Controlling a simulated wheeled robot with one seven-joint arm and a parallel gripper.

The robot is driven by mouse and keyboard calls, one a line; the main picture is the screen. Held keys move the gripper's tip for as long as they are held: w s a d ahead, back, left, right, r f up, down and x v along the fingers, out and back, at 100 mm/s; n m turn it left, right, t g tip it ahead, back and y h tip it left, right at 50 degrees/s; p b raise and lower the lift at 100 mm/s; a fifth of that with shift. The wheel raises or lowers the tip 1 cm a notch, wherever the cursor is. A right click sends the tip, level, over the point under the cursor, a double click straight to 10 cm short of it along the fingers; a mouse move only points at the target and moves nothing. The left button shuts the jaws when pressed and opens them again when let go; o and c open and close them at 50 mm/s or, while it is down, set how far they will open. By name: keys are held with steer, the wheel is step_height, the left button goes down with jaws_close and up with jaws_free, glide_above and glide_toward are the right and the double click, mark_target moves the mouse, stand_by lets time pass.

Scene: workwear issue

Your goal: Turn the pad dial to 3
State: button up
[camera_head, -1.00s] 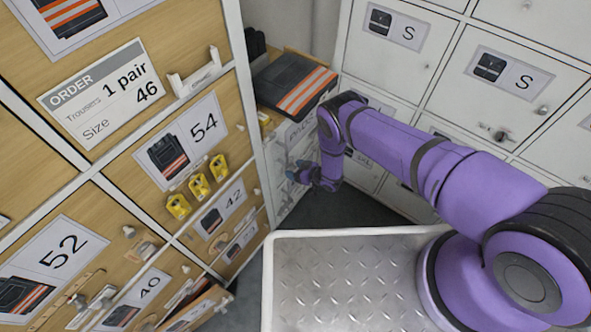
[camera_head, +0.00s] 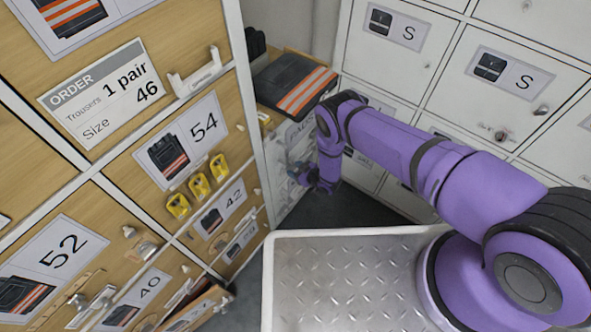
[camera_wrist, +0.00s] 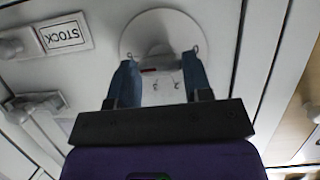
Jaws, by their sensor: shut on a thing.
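The pad dial (camera_wrist: 135,38) shows in the wrist view as a pale round disc on a white panel, with a raised knob at its middle. In the head view my gripper (camera_head: 302,172) is low against the white cabinet front beside the wooden drawers. There my gripper and arm hide the dial.
A "STOCK" label (camera_wrist: 65,34) is upside down on the panel in the wrist view. Folded dark trousers (camera_head: 290,82) with orange stripes lie on top of the cabinet. Wooden drawers (camera_head: 160,110) stand left, white lockers (camera_head: 450,75) right. A strip of dark floor (camera_head: 345,212) is clear.

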steer(key=n+t, duration=0.1)
steer(key=n+t+h, duration=0.1)
steer(key=n, duration=0.2)
steer(key=shift+s+a+t, duration=0.2)
steer(key=shift+s+t, duration=0.05)
steer(key=shift+t, duration=0.15)
steer(key=n+t, duration=0.1)
steer(key=n, duration=0.1)
steer(key=n+t+h, duration=0.1)
steer(key=n, duration=0.2)
steer(key=shift+s+a+f+t, duration=0.1)
steer(key=shift+f+t, duration=0.1)
steer(key=shift+t, duration=0.2)
steer(key=shift+n, duration=0.3)
steer(key=o, duration=0.9)
steer(key=v, duration=1.1)
steer(key=shift+f, duration=0.1)
